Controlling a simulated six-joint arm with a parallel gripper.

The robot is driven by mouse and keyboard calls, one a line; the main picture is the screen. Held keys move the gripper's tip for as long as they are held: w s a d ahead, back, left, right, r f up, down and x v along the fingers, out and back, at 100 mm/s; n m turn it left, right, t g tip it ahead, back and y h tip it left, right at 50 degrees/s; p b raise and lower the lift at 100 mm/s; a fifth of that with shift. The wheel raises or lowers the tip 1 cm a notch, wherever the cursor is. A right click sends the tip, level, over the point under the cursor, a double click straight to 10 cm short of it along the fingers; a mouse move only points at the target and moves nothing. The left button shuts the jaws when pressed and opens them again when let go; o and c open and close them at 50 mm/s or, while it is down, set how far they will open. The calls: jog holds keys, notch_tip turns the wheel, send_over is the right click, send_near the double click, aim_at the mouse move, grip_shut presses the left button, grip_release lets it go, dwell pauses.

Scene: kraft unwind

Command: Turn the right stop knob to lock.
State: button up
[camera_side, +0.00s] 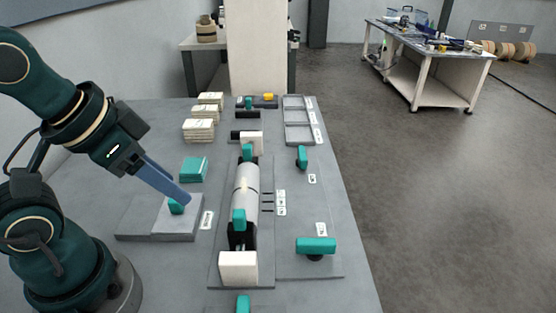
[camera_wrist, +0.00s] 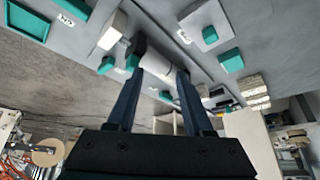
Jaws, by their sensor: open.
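Two teal knobs stand on the grey plate (camera_side: 290,218) right of the white roll (camera_side: 246,188). The far knob (camera_side: 302,155) points along the plate; the near knob (camera_side: 316,245) lies crosswise, with a small label behind it. I cannot tell which one is the right stop knob, nor read the labels. My gripper (camera_side: 187,200) is open, well left of both knobs. Its fingers are by a small teal knob (camera_side: 175,207) on a grey block; contact cannot be told. In the wrist view my gripper (camera_wrist: 160,73) has nothing between its spread fingers.
Teal clamps (camera_side: 239,219) stand at the roll's ends, with a white block (camera_side: 238,268) in front. A teal block (camera_side: 193,169) and stacked cream pads (camera_side: 199,130) lie left of the roll. A grey divided tray (camera_side: 299,120) is at the back. The table's right edge is clear.

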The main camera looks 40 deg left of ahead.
jog(key=w+a+r+m+y, duration=0.4)
jog(key=w+a+r+m, duration=0.1)
jog(key=w+a+m, duration=0.15)
jog(key=m+t+y, duration=0.4)
jog(key=m+y, duration=0.2)
jog(key=m, duration=1.2)
send_over(303, 156)
jog(key=s, duration=0.2)
notch_tip(303, 156, down, 11)
jog(key=shift+m, duration=0.85)
jog(key=d+f, duration=0.1)
jog(key=f, duration=0.1)
jog(key=d+f, duration=0.1)
jog(key=s+f, duration=0.1)
jog(key=f, duration=0.1)
jog(key=shift+d+f, duration=0.3)
jog(key=shift+d, duration=0.1)
jog(key=shift+f+h, duration=0.3)
jog(key=shift+f, duration=0.1)
jog(key=shift+x, duration=2.25)
